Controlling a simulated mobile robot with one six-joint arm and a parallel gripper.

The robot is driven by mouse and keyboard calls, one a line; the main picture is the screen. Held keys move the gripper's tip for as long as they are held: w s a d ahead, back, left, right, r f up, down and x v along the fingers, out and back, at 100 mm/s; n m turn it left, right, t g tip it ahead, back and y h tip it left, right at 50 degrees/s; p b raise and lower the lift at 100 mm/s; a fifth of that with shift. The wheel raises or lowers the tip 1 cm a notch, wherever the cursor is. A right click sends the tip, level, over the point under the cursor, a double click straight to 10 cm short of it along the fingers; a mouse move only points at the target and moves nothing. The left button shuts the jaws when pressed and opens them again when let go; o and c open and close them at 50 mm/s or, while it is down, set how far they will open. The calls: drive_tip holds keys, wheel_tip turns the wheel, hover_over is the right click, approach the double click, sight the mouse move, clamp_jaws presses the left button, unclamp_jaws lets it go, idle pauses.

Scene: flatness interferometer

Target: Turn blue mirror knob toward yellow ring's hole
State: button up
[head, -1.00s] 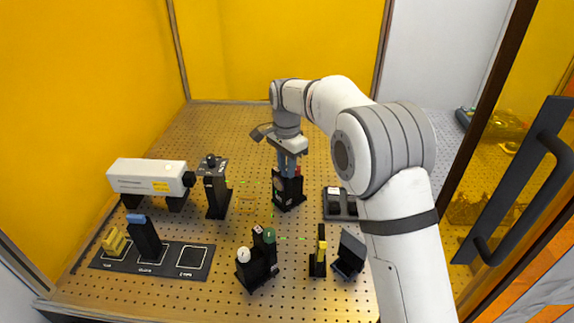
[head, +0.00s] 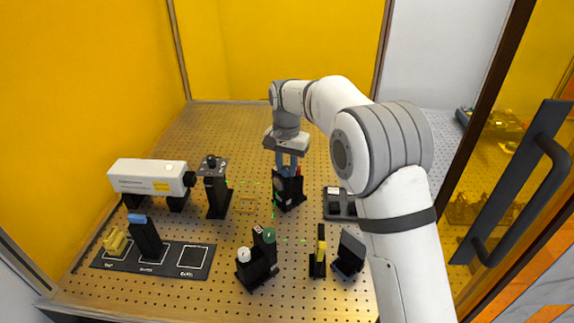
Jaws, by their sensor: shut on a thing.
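My gripper (head: 288,168) reaches down from above onto a black mirror mount (head: 290,193) in the middle of the breadboard. Its fingers are shut on a knob at the mount's top; the fingers largely hide the knob, and its blue colour is hard to make out. A red-orange knob (head: 298,172) shows just to the right of the fingers. A yellow piece (head: 321,250), seen nearly edge-on, sits on a slim black post at the front right and appears to be the yellow ring; its hole is not visible. Green beam dashes (head: 274,213) run in front of the mount.
A white laser box (head: 151,177) and black post (head: 216,193) stand left. A dark tray (head: 172,258) holds yellow and blue-topped parts at front left. Black mounts with white and green discs (head: 257,261) stand front centre. A dark angled plate (head: 349,254) stands beside the yellow piece.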

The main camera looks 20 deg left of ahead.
idle(0.6)
drive_tip(key=o, duration=1)
wheel_tip(320, 180, up, 8)
drive_tip(key=shift+f+b, duration=0.1)
drive_tip(key=shift+b, duration=0.45)
wheel_tip(320, 180, up, 8)
drive_tip(key=p, duration=0.8)
hover_over(287, 168)
drive_tip(key=shift+a+r, duration=0.1)
drive_tip(key=shift+r, duration=1.4)
